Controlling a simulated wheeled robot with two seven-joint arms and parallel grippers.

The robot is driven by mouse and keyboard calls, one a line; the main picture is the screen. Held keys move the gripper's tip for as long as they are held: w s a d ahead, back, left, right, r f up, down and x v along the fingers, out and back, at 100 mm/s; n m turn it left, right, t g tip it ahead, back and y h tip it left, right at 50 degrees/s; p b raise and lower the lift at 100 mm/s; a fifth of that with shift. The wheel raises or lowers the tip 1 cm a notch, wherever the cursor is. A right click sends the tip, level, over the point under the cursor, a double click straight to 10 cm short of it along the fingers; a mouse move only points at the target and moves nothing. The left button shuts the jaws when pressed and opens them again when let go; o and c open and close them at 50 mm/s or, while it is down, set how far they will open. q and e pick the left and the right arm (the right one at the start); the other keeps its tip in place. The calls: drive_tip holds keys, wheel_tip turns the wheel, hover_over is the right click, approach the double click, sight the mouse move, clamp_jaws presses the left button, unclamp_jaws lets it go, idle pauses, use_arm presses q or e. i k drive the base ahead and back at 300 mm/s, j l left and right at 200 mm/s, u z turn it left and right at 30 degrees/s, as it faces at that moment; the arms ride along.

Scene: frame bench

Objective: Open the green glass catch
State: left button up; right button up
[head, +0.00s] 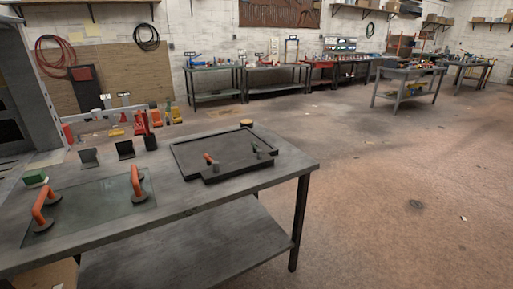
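A dark rectangular frame (188,167) lies on the near bench. Two small catches sit near its front and right parts: one with an orange-red lever (209,158) and one dark grey (259,150). I cannot make out a green catch on the frame. A small green block (35,178) sits at the bench's left end, and I cannot tell what it is. A glass pane (95,203) lies flat left of the frame, with two orange-handled suction lifters (137,183) on it. Neither of my grippers is in view.
The near bench (180,213) has a lower shelf (185,250). Two dark angled stands (125,150), bottles and clamps (155,116) stand along its back. A round tan item (246,123) sits behind the frame. Open floor (400,190) lies right of the bench; other worktables stand farther back.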

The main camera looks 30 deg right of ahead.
sight(259, 152)
drive_tip(key=i+l, duration=0.2)
drive_tip(key=l, duration=0.25)
drive_tip(key=i+l+z, duration=0.15)
drive_tip(key=l, duration=0.3)
drive_tip(key=i+l, duration=0.2)
drive_tip(key=l, duration=0.25)
drive_tip(key=i+l+z, duration=0.15)
drive_tip(key=l, duration=0.25)
drive_tip(key=i+l, duration=0.3)
drive_tip(key=i+l+z, duration=0.15)
drive_tip(key=l, duration=0.35)
drive_tip(key=i, duration=0.05)
